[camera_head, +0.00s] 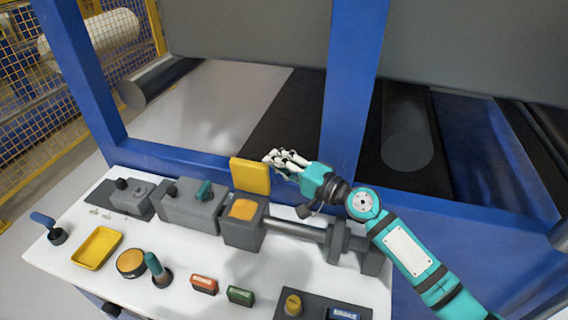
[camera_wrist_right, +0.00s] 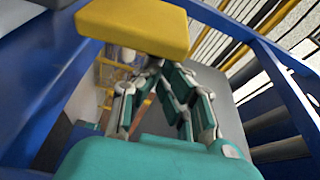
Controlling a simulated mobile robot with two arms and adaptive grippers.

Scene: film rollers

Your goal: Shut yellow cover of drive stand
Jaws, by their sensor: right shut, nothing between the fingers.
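The yellow cover (camera_head: 250,176) stands raised, close to upright, at the back edge of the grey drive stand (camera_head: 241,232). The top of the stand below it is uncovered and shows an orange-yellow inside (camera_head: 243,209). My right gripper (camera_head: 272,157) is shut and empty, at the upper right edge of the cover, close to its back side. In the right wrist view the cover (camera_wrist_right: 135,25) fills the top, just beyond the fingertips (camera_wrist_right: 155,65). Whether the fingers touch it, I cannot tell. My left gripper is not in view.
A grey shaft (camera_head: 295,229) runs right from the stand. Grey blocks with knobs (camera_head: 190,207) stand to its left. A yellow tray (camera_head: 97,248), a red block (camera_head: 204,285) and a green block (camera_head: 240,295) lie in front. A blue post (camera_head: 350,100) rises behind my right gripper.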

